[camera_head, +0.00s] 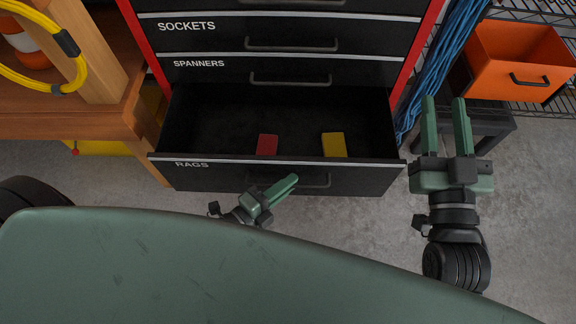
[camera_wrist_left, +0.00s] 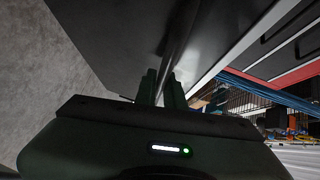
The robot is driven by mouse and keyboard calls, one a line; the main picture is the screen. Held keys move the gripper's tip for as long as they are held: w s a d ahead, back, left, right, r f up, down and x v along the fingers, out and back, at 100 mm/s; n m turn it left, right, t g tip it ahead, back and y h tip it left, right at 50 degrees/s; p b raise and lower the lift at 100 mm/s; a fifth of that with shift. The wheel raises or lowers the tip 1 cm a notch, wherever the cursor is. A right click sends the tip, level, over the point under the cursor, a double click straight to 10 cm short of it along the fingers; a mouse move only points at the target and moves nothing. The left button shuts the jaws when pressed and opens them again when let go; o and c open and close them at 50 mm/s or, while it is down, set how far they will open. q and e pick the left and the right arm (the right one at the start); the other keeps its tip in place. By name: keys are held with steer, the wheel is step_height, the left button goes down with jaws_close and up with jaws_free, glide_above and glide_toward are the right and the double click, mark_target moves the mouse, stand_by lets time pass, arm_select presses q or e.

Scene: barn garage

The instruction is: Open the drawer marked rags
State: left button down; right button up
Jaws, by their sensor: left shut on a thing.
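The rags drawer (camera_head: 191,176) is pulled out from the black and red tool chest. Its label reads "RAGS" on the top of its front. Inside lie a red item (camera_head: 267,145) and a yellow item (camera_head: 334,145) on the dark floor. My left gripper (camera_head: 286,184) is at the drawer's front, shut on the drawer handle (camera_head: 318,180). In the left wrist view the fingers (camera_wrist_left: 166,88) close around the dark handle bar (camera_wrist_left: 180,45). My right gripper (camera_head: 446,112) is open and empty, to the right of the drawer, apart from it.
The spanners drawer (camera_head: 210,70) and sockets drawer (camera_head: 200,32) above are shut. A wooden bench (camera_head: 70,125) stands at left. An orange bin (camera_head: 505,80), blue cables (camera_head: 440,55) and wire shelving are at right. Grey floor (camera_head: 360,225) is clear before the drawer.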

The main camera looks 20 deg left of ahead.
arm_select(q)
steer(key=shift+s+d, duration=0.1)
steer(key=shift+s, duration=0.5)
arm_select(e)
steer(key=shift+r, duration=0.1)
arm_select(q)
steer(key=c, duration=1.8)
jaws_free()
